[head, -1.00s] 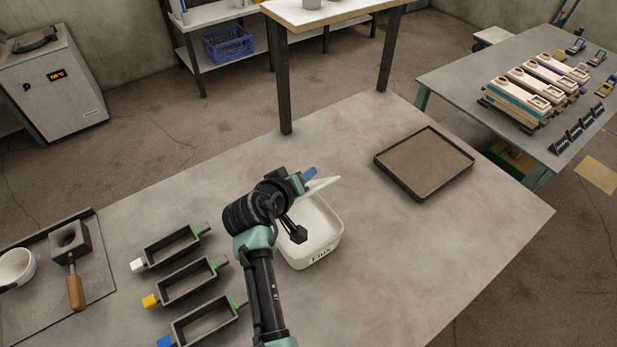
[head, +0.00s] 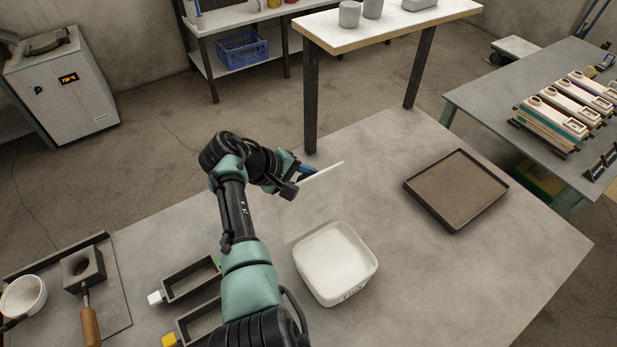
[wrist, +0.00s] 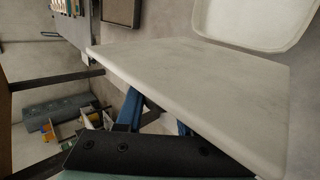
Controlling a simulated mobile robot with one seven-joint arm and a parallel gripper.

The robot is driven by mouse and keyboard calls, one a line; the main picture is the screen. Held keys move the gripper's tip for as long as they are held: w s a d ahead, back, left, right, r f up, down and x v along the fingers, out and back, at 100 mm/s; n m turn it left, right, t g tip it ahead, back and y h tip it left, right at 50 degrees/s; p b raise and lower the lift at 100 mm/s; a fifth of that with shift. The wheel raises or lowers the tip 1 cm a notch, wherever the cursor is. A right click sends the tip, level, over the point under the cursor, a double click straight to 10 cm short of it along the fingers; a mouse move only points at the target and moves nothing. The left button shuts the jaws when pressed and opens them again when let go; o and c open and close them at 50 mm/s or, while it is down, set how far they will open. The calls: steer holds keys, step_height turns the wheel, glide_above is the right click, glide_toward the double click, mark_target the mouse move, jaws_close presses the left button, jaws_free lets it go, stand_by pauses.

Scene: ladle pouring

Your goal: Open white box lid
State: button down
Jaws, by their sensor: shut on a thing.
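The white box (head: 366,284), marked with dark lettering on its front, stands on the table with its top uncovered. Pale material shows inside. Its white lid (head: 318,205) stands steeply raised along the box's back left side. My gripper (head: 306,170) is at the lid's upper edge, with its blue fingers partly hidden behind the lid. It is shut on the lid. In the wrist view the lid (wrist: 200,85) fills the middle as a pale slab, the blue fingers (wrist: 155,115) reach its edge, and the box rim (wrist: 250,48) shows at top right.
A dark shallow tray (head: 500,190) lies to the right on the table. Rectangular moulds (head: 190,279) stand left of the box, partly hidden by my arm. A white bowl (head: 22,296) and a block with a wooden-handled tool (head: 88,322) are far left. Table between box and tray is clear.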

steer(key=shift+w+a+f, duration=0.1)
steer(key=shift+w+a, duration=0.15)
steer(key=shift+w, duration=0.05)
stand_by(0.4)
steer(key=c, duration=0.5)
jaws_free()
steer(key=shift+c, duration=0.2)
steer(key=v, duration=1.3)
steer(key=shift+w+b, duration=0.2)
steer(key=shift+b, duration=0.25)
